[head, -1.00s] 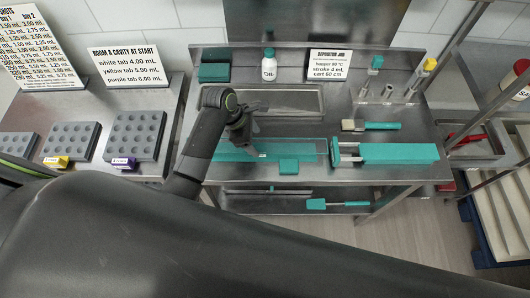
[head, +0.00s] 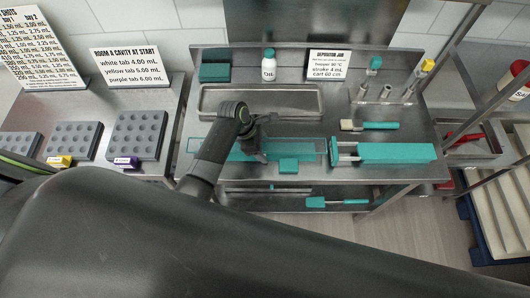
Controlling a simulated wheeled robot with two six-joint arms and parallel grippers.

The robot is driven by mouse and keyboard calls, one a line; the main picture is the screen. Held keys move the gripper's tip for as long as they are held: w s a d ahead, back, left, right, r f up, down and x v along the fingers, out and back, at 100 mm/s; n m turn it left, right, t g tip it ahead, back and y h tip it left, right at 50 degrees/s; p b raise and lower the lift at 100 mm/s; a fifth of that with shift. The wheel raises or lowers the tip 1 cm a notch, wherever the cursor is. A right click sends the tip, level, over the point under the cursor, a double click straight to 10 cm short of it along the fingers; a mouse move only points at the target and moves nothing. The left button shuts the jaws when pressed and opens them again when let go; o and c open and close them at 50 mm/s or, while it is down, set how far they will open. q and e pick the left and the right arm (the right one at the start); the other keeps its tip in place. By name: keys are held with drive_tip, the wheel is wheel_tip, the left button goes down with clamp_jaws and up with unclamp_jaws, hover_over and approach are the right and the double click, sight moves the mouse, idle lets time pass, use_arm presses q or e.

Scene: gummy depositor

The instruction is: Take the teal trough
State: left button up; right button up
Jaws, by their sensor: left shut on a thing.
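The teal trough (head: 288,148) is a long, shallow, see-through teal piece. It lies on the steel bench's front half, left of centre, with a solid teal block (head: 289,166) at its front edge. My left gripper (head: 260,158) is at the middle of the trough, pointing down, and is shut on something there. The fingertips are small and dark, and my arm hides part of the trough, so the exact grip is hard to see. My right gripper is not in view.
A steel tray (head: 290,100) lies behind the trough. A teal block with metal rods (head: 395,153) and a teal-handled brush (head: 380,126) lie to the right. A white bottle (head: 269,66) and a sign stand behind. Grey moulds (head: 137,135) stand on the left table.

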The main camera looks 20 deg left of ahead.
use_arm(q)
drive_tip(key=shift+r, duration=0.5)
wheel_tip(320, 180, up, 9)
drive_tip(key=b, duration=0.1)
drive_tip(key=shift+b, duration=0.3)
